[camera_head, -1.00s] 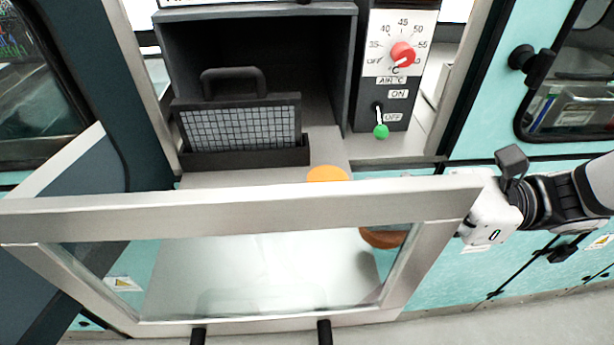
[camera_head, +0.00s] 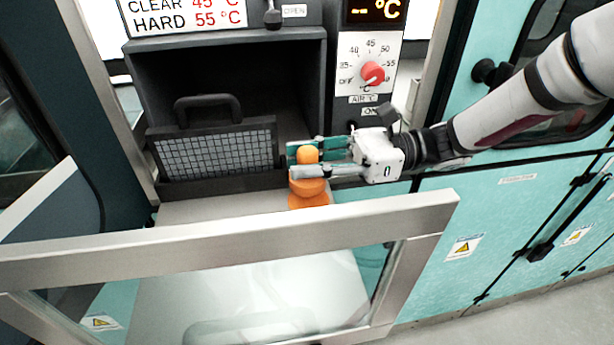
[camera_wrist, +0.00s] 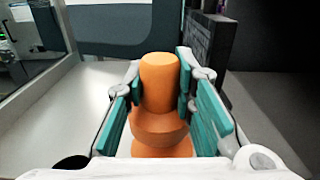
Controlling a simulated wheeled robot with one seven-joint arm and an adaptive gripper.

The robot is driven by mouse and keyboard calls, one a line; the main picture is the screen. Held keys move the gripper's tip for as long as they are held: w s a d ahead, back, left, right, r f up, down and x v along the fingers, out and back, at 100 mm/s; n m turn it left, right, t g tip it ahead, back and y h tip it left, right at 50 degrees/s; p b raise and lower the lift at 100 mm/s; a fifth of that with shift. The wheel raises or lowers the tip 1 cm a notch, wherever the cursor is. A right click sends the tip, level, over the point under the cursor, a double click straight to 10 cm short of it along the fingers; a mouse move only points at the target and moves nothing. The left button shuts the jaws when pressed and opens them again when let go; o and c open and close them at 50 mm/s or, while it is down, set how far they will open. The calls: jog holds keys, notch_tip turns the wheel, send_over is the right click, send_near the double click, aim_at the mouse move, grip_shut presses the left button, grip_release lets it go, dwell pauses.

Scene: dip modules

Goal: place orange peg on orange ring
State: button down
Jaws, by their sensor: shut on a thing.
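My gripper (camera_head: 308,161) reaches in from the right and is shut on the orange peg (camera_head: 307,186), with a teal-padded finger on each side of its upper part. In the wrist view, the peg (camera_wrist: 160,84) stands about upright between the fingers of my gripper (camera_wrist: 161,100), with a wide collar below them. The orange ring (camera_head: 316,201) shows just below the peg on the pale bench surface. Orange also shows under the collar in the wrist view. The peg hides much of the ring, and I cannot tell whether they touch.
A metal-framed glass panel (camera_head: 215,232) stands in front of the bench. A dark rack with a gridded plate (camera_head: 215,155) and handle is left of the peg, before the dark chamber (camera_head: 230,75). A red dial (camera_head: 372,73) is above my gripper. Bench left of the peg is clear.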

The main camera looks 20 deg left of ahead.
aim_at(307, 180)
jog(key=shift+w+a+f, duration=0.1)
jog(key=shift+f, duration=1.65)
jog(key=shift+f, duration=0.15)
jog(key=c, duration=1.6)
grip_release()
jog(key=shift+c, duration=0.2)
jog(key=b+v, duration=0.2)
jog(key=v, duration=1)
